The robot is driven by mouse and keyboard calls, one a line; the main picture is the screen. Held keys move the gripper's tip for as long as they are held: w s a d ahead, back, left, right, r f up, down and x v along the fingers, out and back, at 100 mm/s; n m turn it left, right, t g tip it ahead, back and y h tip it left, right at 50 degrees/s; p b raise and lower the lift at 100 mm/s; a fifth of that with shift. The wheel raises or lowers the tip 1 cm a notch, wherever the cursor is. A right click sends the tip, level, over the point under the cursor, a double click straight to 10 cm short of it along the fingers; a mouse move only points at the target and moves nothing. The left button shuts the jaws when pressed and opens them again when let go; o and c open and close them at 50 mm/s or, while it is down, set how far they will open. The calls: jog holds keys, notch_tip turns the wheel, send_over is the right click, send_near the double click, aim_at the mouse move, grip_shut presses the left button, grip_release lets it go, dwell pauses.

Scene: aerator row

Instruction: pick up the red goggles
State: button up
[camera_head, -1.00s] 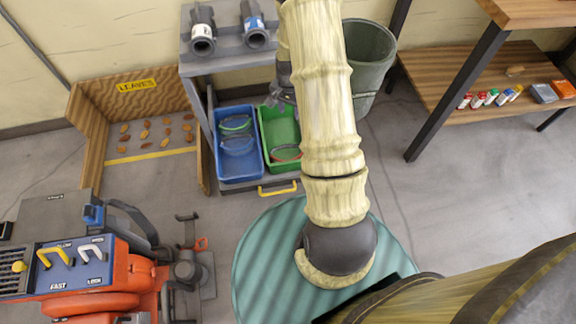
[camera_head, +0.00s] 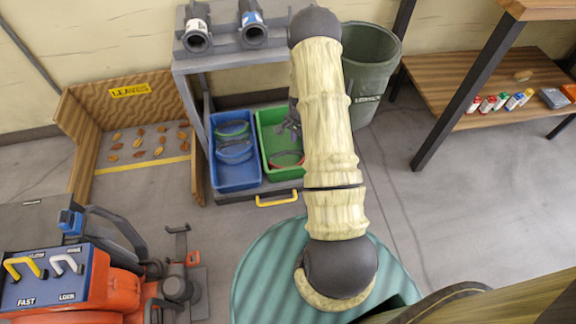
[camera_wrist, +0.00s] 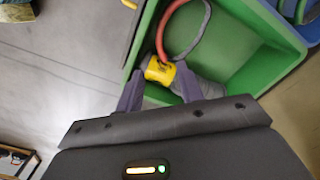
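The red goggles (camera_head: 287,159) lie in the front part of the green bin (camera_head: 268,151). In the wrist view their red rim (camera_wrist: 166,32) and grey strap curve through the upper middle, beyond my fingertips. My gripper (camera_head: 290,122) is over the back of the green bin, partly hidden by my forearm. In the wrist view my gripper (camera_wrist: 158,76) has its fingers apart. A yellow piece with dark markings (camera_wrist: 158,70) on a grey rounded body shows between and just past the fingertips; contact cannot be told.
A blue bin (camera_head: 214,176) with green-rimmed and blue-rimmed goggles stands left of the green bin. A yellow handle (camera_head: 277,200) is in front. A grey-green barrel (camera_head: 372,62) stands to the right. A shelf with dark tubes (camera_head: 196,40) is above and behind.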

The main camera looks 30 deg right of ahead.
jog(key=b, duration=0.4)
send_near(299, 163)
jog(key=f, duration=0.5)
jog(key=shift+a+f, duration=0.2)
jog(key=shift+f, duration=0.05)
jog(key=shift+f, duration=0.1)
notch_tip(299, 163, down, 6)
jog(key=b, duration=0.3)
jog(key=shift+s+d, duration=0.1)
jog(key=shift+r, duration=0.5)
grip_shut()
